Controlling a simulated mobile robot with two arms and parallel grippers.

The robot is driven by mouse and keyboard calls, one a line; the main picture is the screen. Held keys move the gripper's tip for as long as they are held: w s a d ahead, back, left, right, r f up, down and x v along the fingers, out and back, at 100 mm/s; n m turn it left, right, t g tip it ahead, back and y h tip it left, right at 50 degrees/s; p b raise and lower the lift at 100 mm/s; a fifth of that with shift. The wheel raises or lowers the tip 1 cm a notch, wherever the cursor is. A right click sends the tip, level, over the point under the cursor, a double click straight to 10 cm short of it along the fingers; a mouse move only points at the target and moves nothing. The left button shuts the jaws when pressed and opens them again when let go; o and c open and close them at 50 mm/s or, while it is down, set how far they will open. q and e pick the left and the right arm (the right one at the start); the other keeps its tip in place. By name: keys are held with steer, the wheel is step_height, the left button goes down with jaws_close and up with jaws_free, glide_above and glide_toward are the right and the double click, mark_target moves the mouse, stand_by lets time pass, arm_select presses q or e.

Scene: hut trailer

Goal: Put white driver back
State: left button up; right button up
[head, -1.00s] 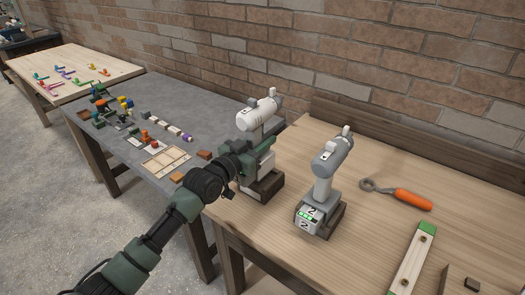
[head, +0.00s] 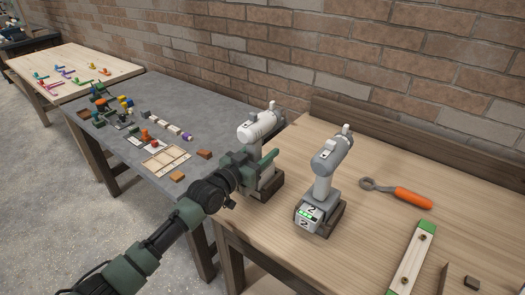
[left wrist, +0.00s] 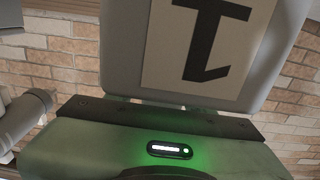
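The white driver (head: 258,127) stands upright with its foot at a dark holder (head: 270,188) on the left end of the wooden bench. My left gripper (head: 268,170) is at its handle, with its green fingers spread apart around it; the far finger is partly hidden. In the left wrist view, a pale panel with a label reading 1 (left wrist: 212,40) is close above my green gripper body, which has a lit green lamp; the fingertips are out of sight there. My right gripper is not in view.
A grey driver (head: 330,160) marked 2 stands in its own holder to the right. An orange-handled tool (head: 412,198) and a green-ended level (head: 412,260) lie farther right. A grey table (head: 200,110) with small parts adjoins on the left. A brick wall is behind.

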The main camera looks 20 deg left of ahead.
arm_select(q)
steer(key=shift+r, duration=0.15)
steer(key=b+v, duration=0.1)
steer(key=v, duration=1)
steer(key=shift+s+a+r, duration=0.1)
steer(key=shift+s+a, duration=0.05)
steer(key=shift+s, duration=0.35)
